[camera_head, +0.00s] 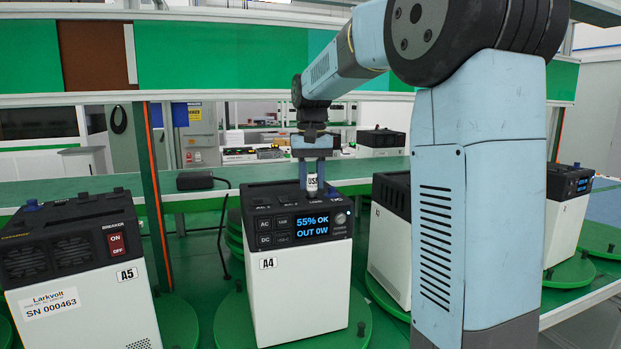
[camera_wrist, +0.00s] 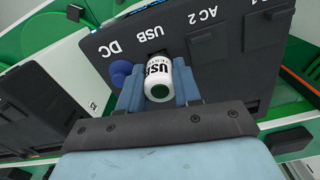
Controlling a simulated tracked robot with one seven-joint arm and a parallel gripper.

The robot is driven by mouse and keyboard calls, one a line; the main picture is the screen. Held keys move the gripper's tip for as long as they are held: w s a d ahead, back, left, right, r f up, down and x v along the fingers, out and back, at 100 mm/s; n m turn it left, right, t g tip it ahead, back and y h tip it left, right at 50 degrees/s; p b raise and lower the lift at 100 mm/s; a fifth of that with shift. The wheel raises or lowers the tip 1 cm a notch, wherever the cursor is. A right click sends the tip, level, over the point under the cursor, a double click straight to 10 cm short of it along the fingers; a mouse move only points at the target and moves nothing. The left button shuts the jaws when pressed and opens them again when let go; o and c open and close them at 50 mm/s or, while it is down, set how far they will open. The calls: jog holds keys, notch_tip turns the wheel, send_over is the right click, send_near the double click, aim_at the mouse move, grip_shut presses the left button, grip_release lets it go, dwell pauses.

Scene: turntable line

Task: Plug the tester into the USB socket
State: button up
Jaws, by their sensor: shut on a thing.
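The tester (camera_wrist: 158,75) is a small white cylinder marked USB with a dark green round end. My gripper (camera_head: 312,188) is shut on it, a blue-grey finger on each side. In the head view the tester (camera_head: 312,182) is upright over the top of power unit A4 (camera_head: 300,285). In the wrist view it lies by the USB label on that unit's dark top (camera_wrist: 228,75). A dark socket edge shows behind the tester. The tester's far end is hidden, so I cannot tell whether it is in the socket.
A blue knob-like cap (camera_wrist: 121,69) stands on the top near the DC label, close to the left finger. Unit A5 (camera_head: 85,270) stands at the left, other units at the right. A black box with a cable (camera_head: 195,180) lies on the green bench behind.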

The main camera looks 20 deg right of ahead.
jog(key=shift+f, duration=0.65)
jog(key=o, duration=1.2)
jog(key=shift+c, duration=0.2)
jog(key=shift+r, duration=0.15)
notch_tip(320, 180, up, 12)
jog(key=shift+r, duration=0.7)
jog(key=s+f+t, duration=0.2)
jog(key=s+f, duration=0.4)
jog(key=s, duration=0.3)
jog(key=s+f+n+t, duration=0.1)
jog(key=s+f, duration=0.6)
jog(key=s, duration=0.2)
jog(key=s+f+t, duration=0.2)
jog(key=s+f, duration=0.4)
jog(key=s, duration=0.4)
jog(key=shift+f+n+t, duration=0.25)
jog(key=shift+n+t, duration=0.05)
jog(key=shift+n, duration=0.1)
jog(key=shift+s+a, duration=0.1)
